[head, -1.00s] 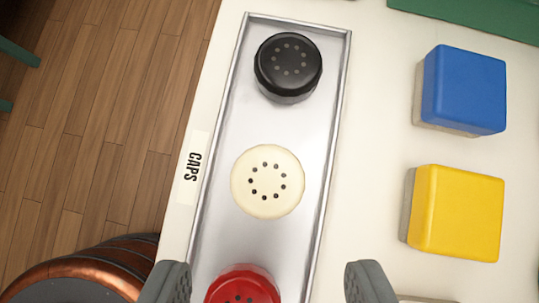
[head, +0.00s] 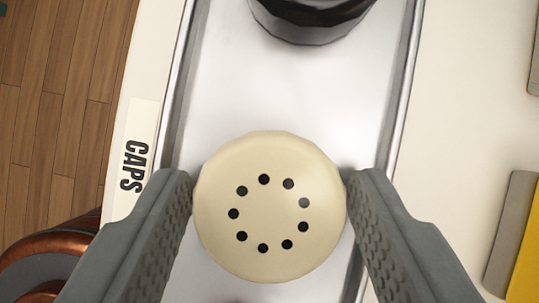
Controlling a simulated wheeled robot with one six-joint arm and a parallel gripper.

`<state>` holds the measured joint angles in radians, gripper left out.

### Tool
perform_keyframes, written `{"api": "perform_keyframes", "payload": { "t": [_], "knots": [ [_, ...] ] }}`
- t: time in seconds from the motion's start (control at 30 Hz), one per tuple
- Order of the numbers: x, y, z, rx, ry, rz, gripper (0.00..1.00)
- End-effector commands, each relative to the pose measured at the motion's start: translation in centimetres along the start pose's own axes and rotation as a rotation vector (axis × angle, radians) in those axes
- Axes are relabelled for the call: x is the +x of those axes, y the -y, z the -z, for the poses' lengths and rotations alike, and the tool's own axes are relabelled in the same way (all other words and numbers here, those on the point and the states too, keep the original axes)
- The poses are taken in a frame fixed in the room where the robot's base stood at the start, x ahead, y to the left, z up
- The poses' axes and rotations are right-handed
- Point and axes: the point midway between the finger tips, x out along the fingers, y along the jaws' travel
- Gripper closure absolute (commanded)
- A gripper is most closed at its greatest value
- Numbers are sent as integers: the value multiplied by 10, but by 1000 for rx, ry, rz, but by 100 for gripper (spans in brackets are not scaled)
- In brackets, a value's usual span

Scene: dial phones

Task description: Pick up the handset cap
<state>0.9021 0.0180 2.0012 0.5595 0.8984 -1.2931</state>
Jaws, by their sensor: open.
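The cream handset cap (head: 270,215), round with a ring of dark holes, lies in the metal tray (head: 215,100) in the head view. My gripper (head: 270,205) is open, with one finger on each side of the cream cap, very close to its left and right edges. I cannot tell whether the fingers touch it. A black cap (head: 312,18) sits farther up the tray, cut off by the top edge of the view.
A "CAPS" label (head: 135,165) is on the white surface left of the tray. A yellow block (head: 528,265) shows at the right edge. A copper-coloured round object (head: 50,245) is at lower left, above a wooden floor.

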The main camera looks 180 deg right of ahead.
Motion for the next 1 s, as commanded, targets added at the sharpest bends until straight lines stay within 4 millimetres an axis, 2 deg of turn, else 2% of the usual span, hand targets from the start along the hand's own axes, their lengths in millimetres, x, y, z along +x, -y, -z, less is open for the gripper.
{"api": "perform_keyframes", "payload": {
  "t": [0.1,0.27,0.67,0.77,1.0],
  "knots": [
    [0,0,0,0,0,0,47],
    [-1,0,0,0,0,0,75],
    [-6,0,3,0,-1,-1,75],
    [-16,-1,9,-1,-2,-2,75],
    [-54,-1,31,-1,-3,-2,75]
  ]
}}
